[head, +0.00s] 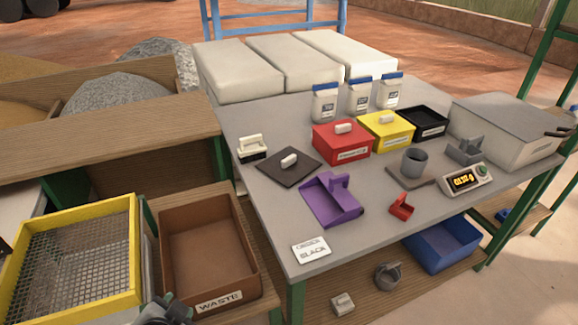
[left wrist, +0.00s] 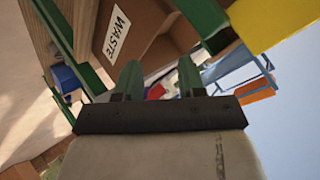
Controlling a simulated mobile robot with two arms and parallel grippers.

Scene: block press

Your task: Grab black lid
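The black lid (head: 274,167), a dark flat square with a white handle, lies on the grey table near its left side. The open black box (head: 432,122) stands farther back, right of the yellow box. My left gripper (head: 166,310) shows only partly at the bottom edge of the head view, by the waste bin and well short of the lid. In the left wrist view my left gripper (left wrist: 159,80) has its two green fingers apart with nothing held between them. My right gripper is in neither view.
The brown waste bin (head: 207,205) and yellow-framed sieve (head: 137,240) stand left of the table (head: 262,205). Near the lid are a white-handled brush (head: 252,147), purple scoop (head: 330,203) and red box (head: 342,143). A "BLACK" card (head: 311,250) lies at the front corner.

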